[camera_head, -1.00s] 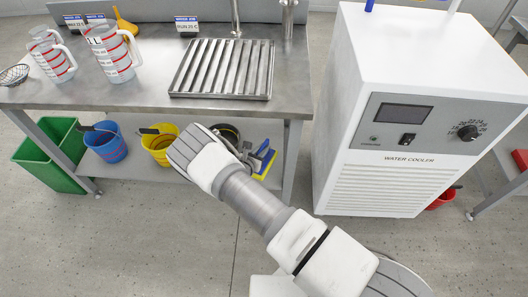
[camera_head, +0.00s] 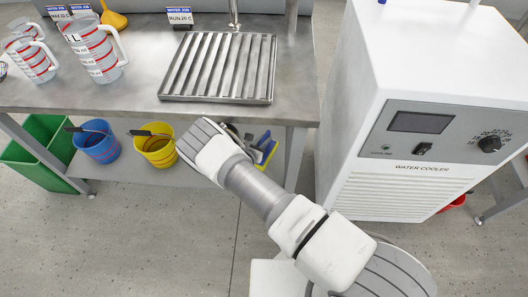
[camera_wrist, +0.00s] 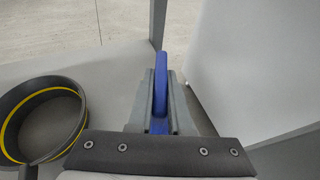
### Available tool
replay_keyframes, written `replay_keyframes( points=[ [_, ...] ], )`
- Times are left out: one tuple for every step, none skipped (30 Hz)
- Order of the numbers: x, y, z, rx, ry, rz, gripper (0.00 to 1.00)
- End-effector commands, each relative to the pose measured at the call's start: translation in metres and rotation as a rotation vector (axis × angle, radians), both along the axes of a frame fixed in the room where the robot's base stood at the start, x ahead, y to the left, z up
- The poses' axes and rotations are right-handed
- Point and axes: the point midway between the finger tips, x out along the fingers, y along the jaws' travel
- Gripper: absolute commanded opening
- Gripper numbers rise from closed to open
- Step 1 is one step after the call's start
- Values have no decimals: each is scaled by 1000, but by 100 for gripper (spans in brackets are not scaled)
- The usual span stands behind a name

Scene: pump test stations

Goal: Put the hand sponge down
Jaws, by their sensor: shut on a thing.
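The hand sponge (camera_head: 266,150) shows in the head view as a blue and yellow piece just right of the end of my arm, at the lower shelf. In the wrist view its blue part (camera_wrist: 160,90) stands upright between the two grey fingers of my gripper (camera_wrist: 159,98). My gripper is shut on it. The wrist housing hides the lower part of the sponge in the wrist view, and my arm hides the fingers in the head view. I cannot tell whether the sponge touches the shelf.
A round black vessel with a yellow band (camera_wrist: 40,118) lies left of my gripper. A yellow bucket (camera_head: 155,148), a blue bucket (camera_head: 97,142) and a green bin (camera_head: 40,150) stand further left. The bench (camera_head: 135,95) is above, with a leg (camera_head: 294,160) nearby. A water cooler (camera_head: 400,165) stands right.

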Motion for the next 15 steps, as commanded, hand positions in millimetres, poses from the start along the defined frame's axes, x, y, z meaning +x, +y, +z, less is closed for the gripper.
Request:
replay_keyframes(
  points=[
    [1, 0, -8, 0, -2, 0, 0],
    [1, 0, -10, 0, -2, 0, 0],
    [1, 0, -12, 0, -2, 0, 0],
    [1, 0, -13, 0, -3, -1, 0],
    [1, 0, -16, 0, -3, 0, 0],
    [1, 0, -20, 0, -2, 0, 0],
    [0, -1, -23, 0, -2, 0, 0],
    [0, -1, -28, 0, -2, -1, 0],
    [0, 0, -35, 1, -3, -1, 0],
    [0, 0, -39, 1, -3, -1, 0],
    [0, 0, -44, 0, -1, 0, 0],
    [0, 0, -49, 0, -1, 0, 0],
    [0, 0, -50, 2, -2, 0, 0],
    [1, 1, -50, 1, -3, 0, 0],
    [1, 1, -50, 1, -3, 0, 0]
  ],
)
